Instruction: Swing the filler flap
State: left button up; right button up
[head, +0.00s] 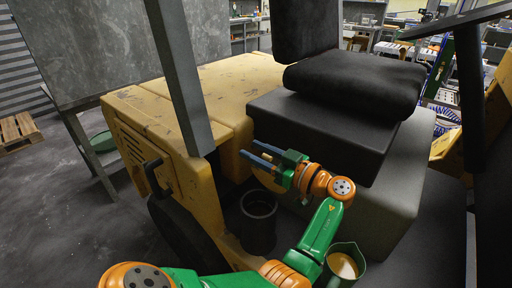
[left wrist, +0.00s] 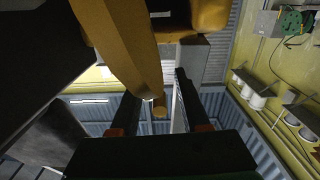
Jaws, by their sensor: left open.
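The yellow vehicle body (head: 215,85) fills the middle of the head view, with a black handle (head: 156,172) on its near left side. I cannot make out a filler flap with certainty. My left gripper (head: 256,154) is open and empty, in front of the yellow side below the dark seat base. Its fingers point left toward the grey post (head: 178,75). In the left wrist view the left gripper (left wrist: 157,95) shows both fingers spread apart. A yellow angled part (left wrist: 122,45) hangs ahead of them, its lower end near the gap. Contact cannot be told. My right gripper is not in view.
A dark open bucket (head: 258,218) stands below the gripper. The black seat (head: 355,85) and its box lie to the right.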

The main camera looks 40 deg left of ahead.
pick_arm(q)
grip_shut()
dwell(1.4)
